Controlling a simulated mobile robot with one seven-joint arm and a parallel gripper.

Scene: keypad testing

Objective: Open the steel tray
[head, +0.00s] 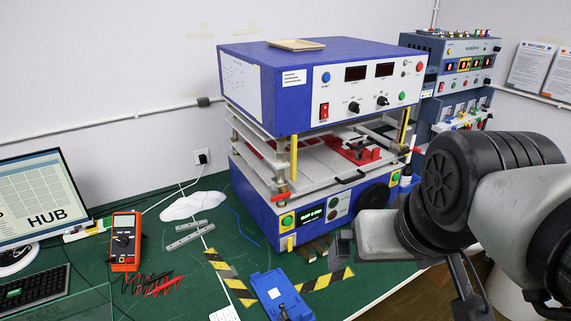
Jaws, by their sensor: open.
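The steel tray (318,177) is a light metal plate in the open middle of the blue and white test machine (262,82). A black bar handle (350,177) runs along its front edge. Red fixtures sit on the tray, and the machine's upper housing and posts hide part of it. My gripper (340,246) is in front of the machine's lower right part, lower in the picture than the handle and apart from it. It is open, though its fingers overlap in this view and the gap is hard to see. It holds nothing that I can see.
A blue device (278,294) lies on the green table between yellow and black striped tapes. An orange multimeter (125,240), a monitor (42,200) and a keyboard (33,291) are at left. Another instrument rack (463,68) stands behind at right. My arm covers the right side.

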